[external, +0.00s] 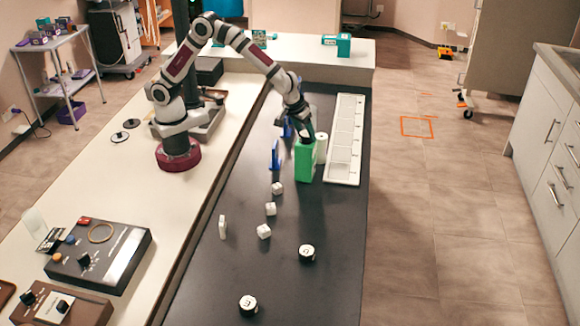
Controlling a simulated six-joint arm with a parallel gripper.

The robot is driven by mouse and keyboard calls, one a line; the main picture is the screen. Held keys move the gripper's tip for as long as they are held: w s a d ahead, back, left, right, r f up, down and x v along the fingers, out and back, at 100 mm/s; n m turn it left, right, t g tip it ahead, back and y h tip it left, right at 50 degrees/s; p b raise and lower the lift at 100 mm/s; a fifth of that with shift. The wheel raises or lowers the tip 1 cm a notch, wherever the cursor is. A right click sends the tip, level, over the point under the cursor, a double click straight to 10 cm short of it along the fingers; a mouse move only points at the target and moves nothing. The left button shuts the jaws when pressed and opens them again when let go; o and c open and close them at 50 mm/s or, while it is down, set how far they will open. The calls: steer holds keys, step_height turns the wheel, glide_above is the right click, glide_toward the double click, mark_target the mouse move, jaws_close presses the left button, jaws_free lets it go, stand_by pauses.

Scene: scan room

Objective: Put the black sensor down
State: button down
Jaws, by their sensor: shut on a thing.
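My gripper (307,132) is at the far part of the black bench top, right at the top of a green box (305,163). It is shut on a dark thing, which fits the black sensor; the fingers and the dark thing blend, so its outline is hard to tell. Whether it touches the green box cannot be told. A white cylinder (322,148) stands just right of the green box. A long white tray with several compartments (345,140) lies to the right, along the bench edge.
Blue upright pieces (275,155) stand left of the green box. Several small white blocks (271,209) and two black round pieces with white tops (306,252) lie nearer the camera. A control box (100,255) stands on the pale counter. The front of the black bench (325,290) is mostly clear.

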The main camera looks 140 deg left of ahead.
steer(key=shift+f, duration=0.1)
steer(key=shift+c, duration=0.8)
jaws_free()
steer(key=s+v, duration=0.1)
steer(key=v, duration=1.1)
steer(key=s+d+r+m+h, duration=0.1)
steer(key=s+d+m, duration=0.2)
steer(key=d+m, duration=0.3)
steer(key=s+d+r+m, duration=0.1)
steer(key=s+d+m, duration=0.1)
steer(key=d+m, duration=0.45)
steer(key=s+d+f+m, duration=0.2)
steer(key=s+d+m, duration=0.4)
steer(key=s, duration=0.1)
steer(key=s+d+f+m+h, duration=0.1)
steer(key=s+d+f+m, duration=0.2)
steer(key=s+d+m, duration=0.4)
steer(key=shift+s+t+h, duration=0.3)
steer(key=shift+s, duration=0.1)
steer(key=shift+f, duration=0.15)
